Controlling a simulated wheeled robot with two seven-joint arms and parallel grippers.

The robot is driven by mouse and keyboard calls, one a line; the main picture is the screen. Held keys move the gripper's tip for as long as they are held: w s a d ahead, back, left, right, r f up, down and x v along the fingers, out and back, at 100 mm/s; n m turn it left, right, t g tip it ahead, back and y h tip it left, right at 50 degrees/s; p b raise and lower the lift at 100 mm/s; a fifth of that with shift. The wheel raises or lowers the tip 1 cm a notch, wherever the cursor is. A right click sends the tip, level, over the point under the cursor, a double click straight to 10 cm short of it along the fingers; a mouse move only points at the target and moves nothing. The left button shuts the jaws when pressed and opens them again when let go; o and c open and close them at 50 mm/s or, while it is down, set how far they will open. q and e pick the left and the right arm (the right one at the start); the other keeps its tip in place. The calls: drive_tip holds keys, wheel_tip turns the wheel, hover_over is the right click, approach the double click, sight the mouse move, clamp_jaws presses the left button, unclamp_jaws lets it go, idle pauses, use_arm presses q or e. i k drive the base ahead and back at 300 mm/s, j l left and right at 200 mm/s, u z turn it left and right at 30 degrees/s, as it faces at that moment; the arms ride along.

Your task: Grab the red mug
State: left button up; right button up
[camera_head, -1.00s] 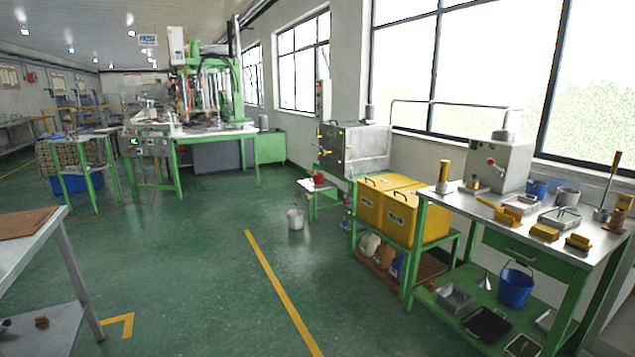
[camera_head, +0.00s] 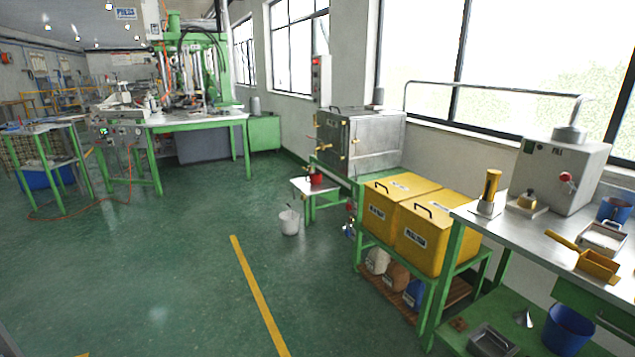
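A small red mug (camera_head: 316,179) stands on a low white-topped stool (camera_head: 308,189) near the middle of the view, beside the metal box machine. It is small and its handle cannot be made out clearly. Neither of my grippers shows in the head view.
A white bucket (camera_head: 289,222) stands on the floor in front of the stool. Yellow boxes (camera_head: 430,245) on a green stand and a metal workbench (camera_head: 520,232) line the right side. The metal box machine (camera_head: 360,140) stands behind the stool. The green floor (camera_head: 150,260) at left and centre is clear.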

sight(316, 176)
drive_tip(key=i, duration=2.8)
